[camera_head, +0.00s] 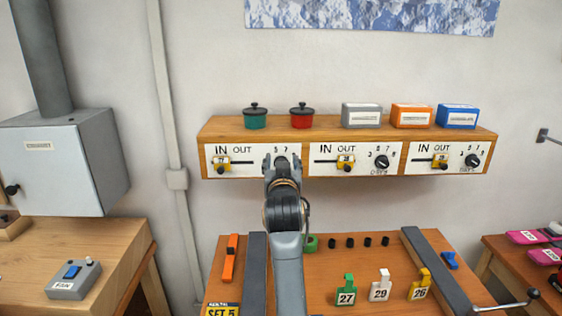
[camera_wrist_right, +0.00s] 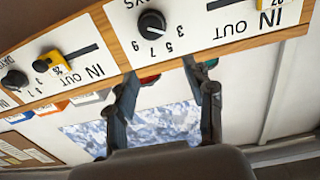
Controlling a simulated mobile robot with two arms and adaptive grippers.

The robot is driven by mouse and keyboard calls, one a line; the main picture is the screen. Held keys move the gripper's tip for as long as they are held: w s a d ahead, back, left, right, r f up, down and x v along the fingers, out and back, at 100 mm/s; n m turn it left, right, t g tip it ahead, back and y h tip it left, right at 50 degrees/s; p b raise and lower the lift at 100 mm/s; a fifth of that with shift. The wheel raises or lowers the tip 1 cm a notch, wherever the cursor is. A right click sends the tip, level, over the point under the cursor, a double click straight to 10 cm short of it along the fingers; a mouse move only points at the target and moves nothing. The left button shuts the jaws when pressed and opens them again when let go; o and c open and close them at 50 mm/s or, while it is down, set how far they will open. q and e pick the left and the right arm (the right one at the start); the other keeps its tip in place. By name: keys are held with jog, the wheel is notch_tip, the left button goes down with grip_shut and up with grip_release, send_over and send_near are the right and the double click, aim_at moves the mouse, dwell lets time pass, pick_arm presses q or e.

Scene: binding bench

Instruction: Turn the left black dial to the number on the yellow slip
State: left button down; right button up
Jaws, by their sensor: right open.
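The left black dial (camera_wrist_right: 152,23) shows in the right wrist view, upside down, on a white panel with numbers around it. I cannot tell surely which number its mark points to. In the head view my right gripper covers it. The yellow slip (camera_head: 222,311) is at the bottom edge of the head view and reads "SET 5". My right gripper (camera_head: 281,160) is in front of the left panel (camera_head: 232,169), at its right end. In the wrist view its two fingers (camera_wrist_right: 160,70) are spread and empty, with the dial past their tips, apparently untouched. My left gripper is out of view.
The wooden shelf (camera_head: 222,124) carries two pots and three boxes above the panels. Two other black dials, the middle one (camera_head: 382,162) and the right one (camera_head: 472,160), sit on its front beside yellow sliders. The bench (camera_head: 335,264) below holds numbered tags between grey rails.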

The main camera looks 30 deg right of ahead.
jog(key=s+a+f+n, duration=0.4)
jog(key=s+n, duration=0.3)
jog(key=n, duration=0.2)
jog(key=p+x, duration=0.5)
jog(key=x, duration=0.9)
jog(key=shift+w+a, duration=0.2)
jog(key=shift+a, duration=0.15)
grip_shut()
jog(key=shift+y, duration=0.3)
